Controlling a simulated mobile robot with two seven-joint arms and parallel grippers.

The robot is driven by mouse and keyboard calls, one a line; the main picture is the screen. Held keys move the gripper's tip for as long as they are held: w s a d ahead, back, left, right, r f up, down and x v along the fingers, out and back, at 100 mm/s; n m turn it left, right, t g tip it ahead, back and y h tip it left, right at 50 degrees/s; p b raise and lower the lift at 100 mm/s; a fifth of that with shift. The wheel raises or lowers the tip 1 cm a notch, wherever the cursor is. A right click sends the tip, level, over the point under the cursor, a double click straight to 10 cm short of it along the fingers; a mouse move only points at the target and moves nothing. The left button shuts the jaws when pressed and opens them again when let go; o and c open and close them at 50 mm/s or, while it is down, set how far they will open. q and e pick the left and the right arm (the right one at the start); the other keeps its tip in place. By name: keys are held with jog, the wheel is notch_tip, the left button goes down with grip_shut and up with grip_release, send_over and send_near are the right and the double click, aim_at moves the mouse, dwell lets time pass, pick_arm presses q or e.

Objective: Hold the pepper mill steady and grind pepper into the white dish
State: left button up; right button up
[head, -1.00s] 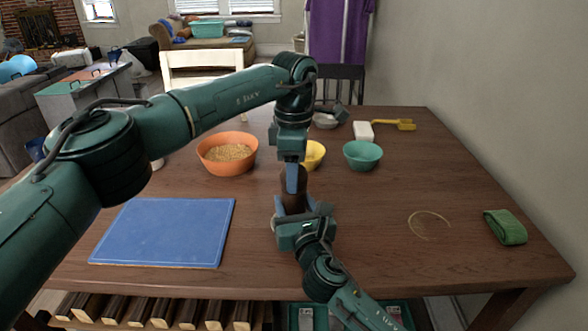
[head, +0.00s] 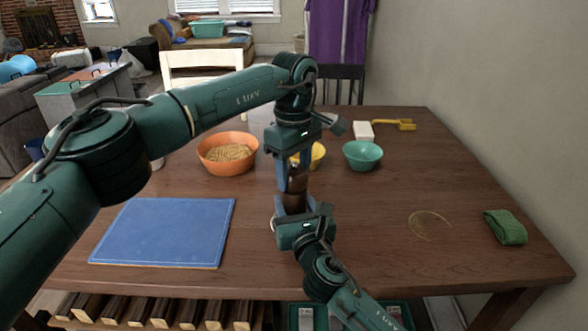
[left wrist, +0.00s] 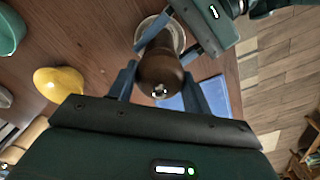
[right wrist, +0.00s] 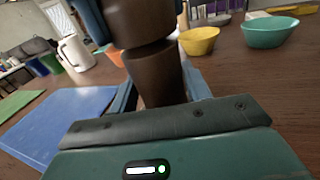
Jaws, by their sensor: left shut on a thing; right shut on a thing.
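The dark brown pepper mill (head: 296,184) stands upright near the table's middle. My left gripper (head: 293,175) comes down from above and is shut on the mill's head. My right gripper (head: 302,214) is shut around the mill's lower body. In the left wrist view the mill's top (left wrist: 160,75) sits between the blue fingers. In the right wrist view the mill's brown body (right wrist: 150,65) shows a seam between head and body. The white dish (left wrist: 176,31) is under the mill, mostly hidden; only part of its rim shows. Its contents cannot be made out.
A blue board (head: 165,232) lies left of the mill. An orange bowl (head: 228,166) of grain, a yellow bowl (head: 318,156) and a teal bowl (head: 363,156) stand behind. A green cloth (head: 505,227) lies at the right. The table between mill and cloth is largely clear.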

aim_at(293, 169)
pick_arm(q)
jog(key=shift+a, duration=0.1)
dwell(0.3)
jog(key=o, duration=1)
notch_tip(293, 169, up, 12)
jog(key=shift+r, duration=0.1)
pick_arm(e)
jog(key=o, duration=1.2)
jog(key=o, duration=0.6)
jog(key=shift+c, duration=0.2)
